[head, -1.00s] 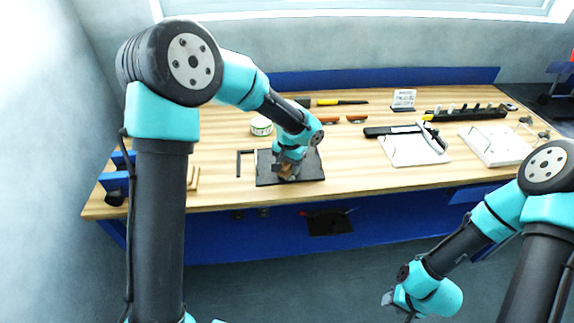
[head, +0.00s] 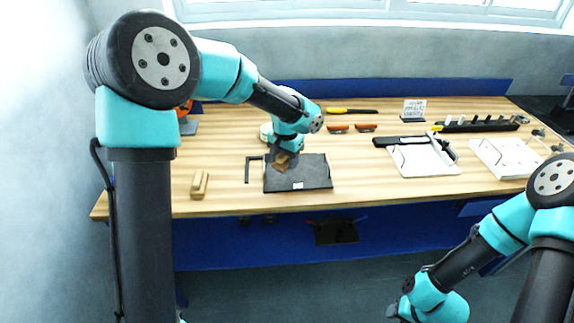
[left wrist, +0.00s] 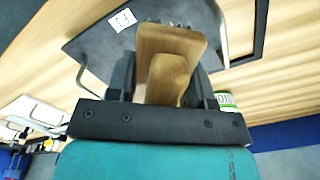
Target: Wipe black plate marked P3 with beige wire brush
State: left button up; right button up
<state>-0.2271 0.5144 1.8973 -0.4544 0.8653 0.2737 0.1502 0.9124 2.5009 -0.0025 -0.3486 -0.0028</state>
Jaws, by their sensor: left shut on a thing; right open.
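The black plate (head: 312,174) lies flat near the front edge of the bench, with a small white label near its front edge. The plate (left wrist: 95,48) and its label also show in the left wrist view, the label's mark small and turned. My left gripper (head: 283,158) is shut on the beige wire brush (left wrist: 168,55), by its wooden body. The brush (head: 281,164) is over the far left part of the plate; bristle tips show at its far end, and whether they touch is unclear. My right gripper (head: 393,309) is open and empty, in front of the bench.
A second wooden block-like tool (head: 199,184) lies left of the plate, beside a black angle bracket (head: 248,168). A tin (head: 266,131) stands behind my left gripper. White boards (head: 424,158) and a black rack (head: 480,125) are on the right.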

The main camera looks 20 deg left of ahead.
pick_arm(q)
jog(key=shift+r, duration=0.85)
